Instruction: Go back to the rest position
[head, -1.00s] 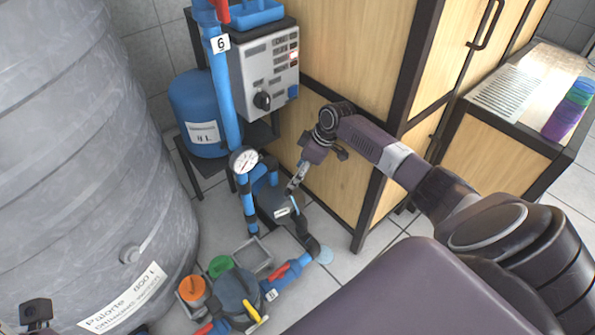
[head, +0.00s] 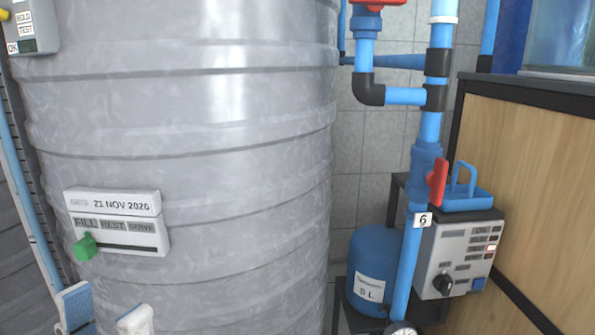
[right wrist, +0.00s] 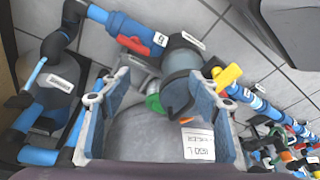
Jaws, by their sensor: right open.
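My left gripper (head: 106,314) shows at the bottom left of the head view, in front of the grey tank (head: 200,210). Its two blue and white fingertips stand apart with nothing seen between them; the rest of it is below the picture. My right gripper (right wrist: 152,98) shows in the right wrist view, wide open and empty, above low pipework and the floor. My right arm is not in the head view.
A blue pipe (head: 405,265) with a red handle (head: 437,185), a grey control box (head: 458,262) and a blue vessel (head: 372,255) stand right of the tank. A wooden cabinet (head: 540,190) is farther right. A yellow handle (right wrist: 228,77) shows between pipes over the tiled floor.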

